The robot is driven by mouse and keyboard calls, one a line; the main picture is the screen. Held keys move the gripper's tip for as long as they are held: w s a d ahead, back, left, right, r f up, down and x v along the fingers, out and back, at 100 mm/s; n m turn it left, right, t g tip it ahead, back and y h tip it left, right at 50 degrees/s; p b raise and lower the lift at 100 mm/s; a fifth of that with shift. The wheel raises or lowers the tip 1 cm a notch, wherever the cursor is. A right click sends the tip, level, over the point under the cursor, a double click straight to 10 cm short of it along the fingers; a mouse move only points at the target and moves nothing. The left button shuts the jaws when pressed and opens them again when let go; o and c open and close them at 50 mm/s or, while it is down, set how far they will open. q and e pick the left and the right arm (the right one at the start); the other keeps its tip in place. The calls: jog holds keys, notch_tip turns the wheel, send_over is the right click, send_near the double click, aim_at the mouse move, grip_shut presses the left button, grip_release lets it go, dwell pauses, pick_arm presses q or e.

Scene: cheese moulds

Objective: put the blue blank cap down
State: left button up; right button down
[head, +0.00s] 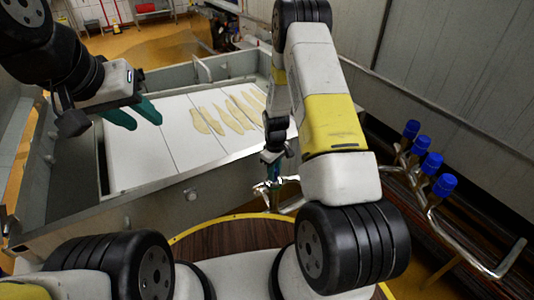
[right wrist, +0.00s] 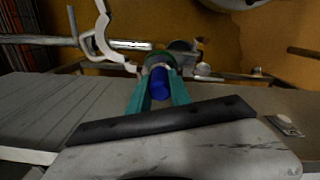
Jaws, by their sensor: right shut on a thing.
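The blue blank cap (right wrist: 160,88) shows in the right wrist view between the teal fingers of my right gripper (right wrist: 158,78). The gripper is shut on it. Metal pipework lies just beyond the fingertips; I cannot tell whether the cap touches it. In the head view my right gripper (head: 272,165) is low beside the vat's near wall, close to a shiny pipe fitting (head: 275,188), and the held cap cannot be made out there. My left gripper (head: 148,124) is open and empty above the white surface in the vat, its two teal fingers apart.
Several other blue caps (head: 432,163) stand on a branched metal pipe (head: 470,258) at the right. The steel vat (head: 165,198) holds pale strips on its white bed. A panelled wall (head: 450,70) bounds the right side.

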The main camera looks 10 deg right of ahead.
jog(key=shift+f, duration=0.15)
jog(key=c, duration=1.2)
grip_release()
notch_tip(320, 180, up, 24)
jog(key=s+m+t, duration=0.1)
jog(key=s+m, duration=0.1)
jog(key=s+r+m+t+y, duration=0.15)
jog(key=s+r, duration=0.45)
jog(key=r, duration=0.6)
jog(key=s+r+m+t, duration=0.1)
jog(key=s+r, duration=0.2)
jog(key=s, duration=0.2)
jog(key=s+a+r+m+t, duration=0.1)
jog(key=s+r, duration=0.2)
jog(key=s, duration=0.3)
jog(key=s+a+r+m+t, duration=0.1)
jog(key=s+r, duration=0.2)
jog(key=s, duration=0.2)
jog(key=shift+s+r+m+t+y, duration=0.2)
jog(key=shift+r+m+t+y, duration=0.05)
jog(key=shift+r+t+y, duration=0.1)
